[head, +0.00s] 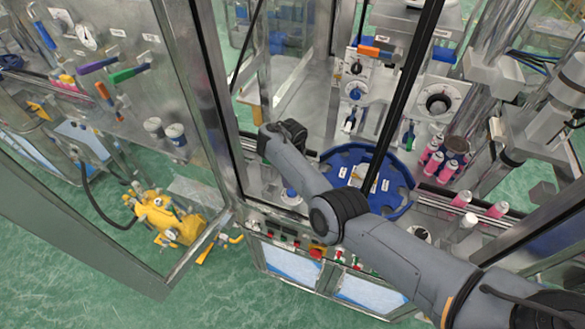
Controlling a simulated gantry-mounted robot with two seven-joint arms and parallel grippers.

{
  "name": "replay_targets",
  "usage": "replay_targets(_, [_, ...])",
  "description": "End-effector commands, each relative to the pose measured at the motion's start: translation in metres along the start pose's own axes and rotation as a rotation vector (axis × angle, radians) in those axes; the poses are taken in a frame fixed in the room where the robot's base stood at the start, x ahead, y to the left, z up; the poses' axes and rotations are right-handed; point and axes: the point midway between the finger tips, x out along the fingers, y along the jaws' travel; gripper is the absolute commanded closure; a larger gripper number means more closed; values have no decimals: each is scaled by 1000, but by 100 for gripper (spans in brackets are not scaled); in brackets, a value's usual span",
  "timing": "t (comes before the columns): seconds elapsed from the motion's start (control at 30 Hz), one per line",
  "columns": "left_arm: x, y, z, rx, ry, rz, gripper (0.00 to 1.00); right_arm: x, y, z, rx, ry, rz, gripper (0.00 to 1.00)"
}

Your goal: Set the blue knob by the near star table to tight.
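The blue star table (334,160) is a notched blue disc inside the machine, right of centre, partly covered by my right arm. A small blue knob (355,93) sits on a white dial plate behind it. Another small blue-and-white part (291,192) stands left of the star table, close to my forearm. I cannot tell which of these is the task's knob, nor read its setting. My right arm comes in from the lower right and ends in a dark wrist part (293,132) left of the star table. Its fingers cannot be made out. My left gripper is not in view.
Pink cans (432,158) stand right of the star table by a conveyor. A glass door frame (215,95) and a dark upright (405,85) bound the opening. A yellow machine part (168,218) is at left.

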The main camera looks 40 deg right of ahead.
Motion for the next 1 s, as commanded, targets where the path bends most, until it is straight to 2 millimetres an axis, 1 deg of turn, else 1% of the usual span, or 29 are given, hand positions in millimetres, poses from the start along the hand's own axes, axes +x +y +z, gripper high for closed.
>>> replay_targets(0.03, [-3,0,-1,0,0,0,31,-8,-1,0,1,0,-1,31])
replay_targets(0.1, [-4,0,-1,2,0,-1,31,-15,-1,0,1,1,-2,31])
replay_targets(0.23, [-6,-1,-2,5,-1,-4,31,-22,0,0,1,1,-1,31])
replay_targets(1.0, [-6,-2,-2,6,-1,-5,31,-24,0,0,-14,1,0,31])
